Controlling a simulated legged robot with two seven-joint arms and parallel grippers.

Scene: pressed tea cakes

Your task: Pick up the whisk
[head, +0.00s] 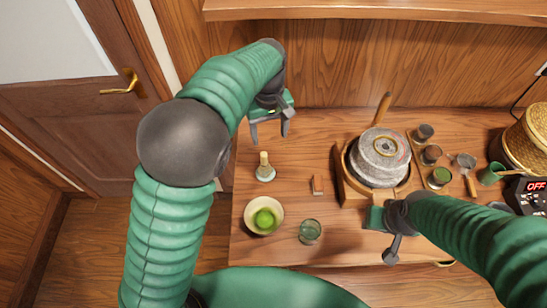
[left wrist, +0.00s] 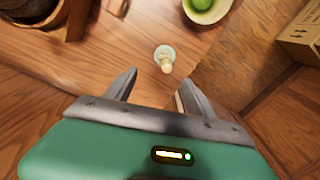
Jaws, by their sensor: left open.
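The whisk (head: 264,160) is small and pale tan. It stands upright on a pale greenish base near the left edge of the wooden table (head: 310,160). My left gripper (head: 269,136) is open and empty, with its two fingers apart, just behind the whisk in the head view. In the left wrist view the whisk (left wrist: 166,65) shows just past the fingertips, roughly in line with the gap (left wrist: 158,84) between them. The fingers do not visibly touch it. My right gripper (head: 390,250) is near the table's front edge, and its jaw opening is not clear.
A bowl with green contents (head: 249,218) and a glass cup (head: 310,231) stand in front of the whisk. A small reddish block (head: 317,184) lies to its right. A stone mill (head: 379,157) stands further right, beside several small jars. A cardboard box (left wrist: 303,36) shows beyond the table.

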